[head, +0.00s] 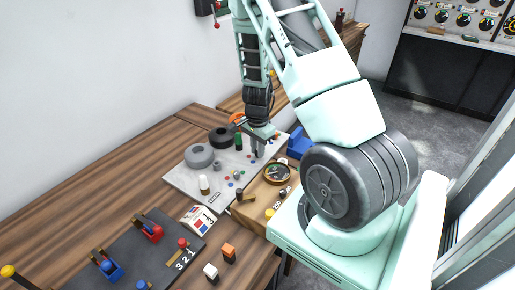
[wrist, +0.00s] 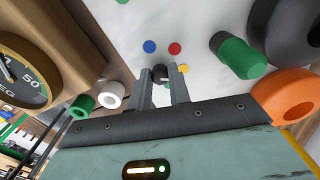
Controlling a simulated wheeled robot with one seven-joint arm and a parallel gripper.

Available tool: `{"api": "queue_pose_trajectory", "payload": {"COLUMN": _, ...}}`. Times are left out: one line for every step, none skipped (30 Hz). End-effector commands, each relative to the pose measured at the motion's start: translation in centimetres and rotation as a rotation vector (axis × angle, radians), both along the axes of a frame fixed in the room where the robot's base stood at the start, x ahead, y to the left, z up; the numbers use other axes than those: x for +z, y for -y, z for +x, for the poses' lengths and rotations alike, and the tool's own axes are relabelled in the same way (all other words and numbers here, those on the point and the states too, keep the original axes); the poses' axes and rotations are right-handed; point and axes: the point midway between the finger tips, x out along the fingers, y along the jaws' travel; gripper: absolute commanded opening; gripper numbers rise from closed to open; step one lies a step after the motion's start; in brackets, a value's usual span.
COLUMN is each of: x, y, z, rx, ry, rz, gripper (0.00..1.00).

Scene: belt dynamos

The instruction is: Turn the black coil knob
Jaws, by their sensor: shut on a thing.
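My gripper (wrist: 162,84) points at a pale board, its two fingers close together. Between the fingertips in the wrist view is a small round black knob (wrist: 160,73), and the fingers are shut on it. In the head view my gripper (head: 256,154) is down over the far right part of the pale board (head: 183,181); the knob cannot be made out there.
Near the knob are a blue dot (wrist: 149,47) and a red dot (wrist: 175,49). A green cylinder (wrist: 240,58), a black ring (wrist: 284,30) and an orange ring (wrist: 284,95) stand to the right. A round dial (head: 277,174) sits on a wooden block beside the board.

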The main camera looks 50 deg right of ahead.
Motion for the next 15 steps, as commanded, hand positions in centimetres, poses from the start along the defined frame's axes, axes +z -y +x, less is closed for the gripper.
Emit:
{"api": "queue_pose_trajectory", "payload": {"x": 0.07, "y": 0.02, "z": 0.08, "rx": 0.001, "ry": 0.002, "rz": 0.0, "gripper": 0.0}}
{"api": "queue_pose_trajectory", "payload": {"x": 0.07, "y": 0.02, "z": 0.08, "rx": 0.001, "ry": 0.002, "rz": 0.0, "gripper": 0.22}}
{"api": "queue_pose_trajectory", "payload": {"x": 0.07, "y": 0.01, "z": 0.08, "rx": 0.001, "ry": 0.002, "rz": 0.0, "gripper": 0.33}}
{"api": "queue_pose_trajectory", "payload": {"x": 0.07, "y": 0.01, "z": 0.08, "rx": 0.001, "ry": 0.002, "rz": 0.0, "gripper": 0.41}}
{"api": "queue_pose_trajectory", "payload": {"x": 0.07, "y": 0.01, "z": 0.07, "rx": 0.001, "ry": 0.002, "rz": 0.0, "gripper": 0.41}}
{"api": "queue_pose_trajectory", "payload": {"x": 0.06, "y": 0.01, "z": 0.06, "rx": 0.001, "ry": 0.002, "rz": 0.0, "gripper": 0.41}}
{"api": "queue_pose_trajectory", "payload": {"x": 0.05, "y": 0.01, "z": 0.06, "rx": 0.001, "ry": 0.001, "rz": 0.0, "gripper": 0.41}}
{"api": "queue_pose_trajectory", "payload": {"x": 0.05, "y": 0.01, "z": 0.05, "rx": 0.001, "ry": 0.001, "rz": 0.0, "gripper": 0.41}}
{"api": "queue_pose_trajectory", "payload": {"x": 0.04, "y": 0.01, "z": 0.05, "rx": 0.001, "ry": 0.001, "rz": 0.0, "gripper": 0.41}}
{"api": "queue_pose_trajectory", "payload": {"x": 0.04, "y": 0.01, "z": 0.04, "rx": 0.001, "ry": 0.001, "rz": 0.0, "gripper": 0.41}}
{"api": "queue_pose_trajectory", "payload": {"x": 0.04, "y": 0.01, "z": 0.04, "rx": 0.002, "ry": 0.001, "rz": 0.0, "gripper": 0.41}}
{"api": "queue_pose_trajectory", "payload": {"x": 0.06, "y": 0.01, "z": 0.04, "rx": 0.002, "ry": 0.001, "rz": 0.0, "gripper": 0.41}}
{"api": "queue_pose_trajectory", "payload": {"x": 0.12, "y": 0.01, "z": 0.04, "rx": 0.002, "ry": 0.001, "rz": 0.0, "gripper": 0.41}}
{"api": "queue_pose_trajectory", "payload": {"x": 0.24, "y": 0.01, "z": 0.05, "rx": 0.002, "ry": 0.001, "rz": 0.0, "gripper": 0.41}}
{"api": "queue_pose_trajectory", "payload": {"x": 0.5, "y": 0.01, "z": 0.08, "rx": 0.003, "ry": 0.002, "rz": -0.001, "gripper": 0.41}}
